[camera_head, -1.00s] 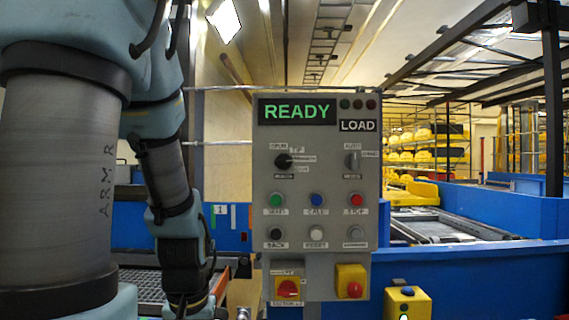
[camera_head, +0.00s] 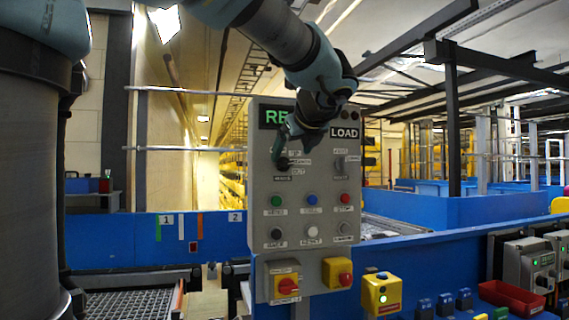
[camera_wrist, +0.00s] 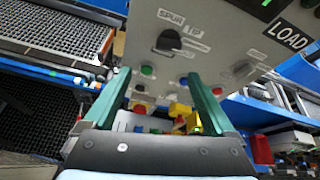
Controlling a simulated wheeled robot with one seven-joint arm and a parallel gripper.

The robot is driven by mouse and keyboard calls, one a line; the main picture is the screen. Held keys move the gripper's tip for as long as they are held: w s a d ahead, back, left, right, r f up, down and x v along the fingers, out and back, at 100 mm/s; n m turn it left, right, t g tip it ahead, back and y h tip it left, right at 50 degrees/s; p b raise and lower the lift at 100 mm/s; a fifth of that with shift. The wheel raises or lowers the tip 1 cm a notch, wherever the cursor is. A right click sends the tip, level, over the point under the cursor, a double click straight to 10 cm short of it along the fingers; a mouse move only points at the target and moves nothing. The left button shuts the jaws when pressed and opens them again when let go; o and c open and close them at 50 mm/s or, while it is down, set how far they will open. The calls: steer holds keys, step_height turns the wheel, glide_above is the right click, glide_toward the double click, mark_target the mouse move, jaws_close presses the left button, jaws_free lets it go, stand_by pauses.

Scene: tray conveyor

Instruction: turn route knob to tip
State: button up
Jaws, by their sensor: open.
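The black route knob (camera_wrist: 169,41) is on the grey control panel (camera_wrist: 235,22). In the wrist view, labels SPUR and TIP (camera_wrist: 194,30) are above it and more labels to its right. Which label it points at is hard to tell. In the head view the knob (camera_head: 283,163) is partly hidden by my gripper (camera_head: 288,143). My gripper is open and empty in front of the panel. In the wrist view its two teal fingers (camera_wrist: 157,76) point at the panel, with the knob beyond and above their tips; they appear apart from it.
A second, grey knob (camera_head: 340,164) is right of the route knob. Green, blue and red buttons (camera_head: 345,198) sit below, with a red-and-yellow switch (camera_head: 285,283) under the panel. A blue conveyor wall (camera_head: 455,225) is at the right. A dark LOAD sign (camera_head: 345,133) is above.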

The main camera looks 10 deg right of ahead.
mark_target(285, 163)
steer(key=shift+m+t+h, duration=0.3)
steer(key=shift+m, duration=0.3)
steer(key=x, duration=0.3)
steer(key=r+p+x, duration=0.1)
steer(key=x, duration=0.2)
steer(key=p+x, duration=0.1)
steer(key=x, duration=0.2)
steer(key=shift+w+d+r, duration=0.2)
steer(key=shift+w, duration=0.25)
steer(key=c, duration=1.4)
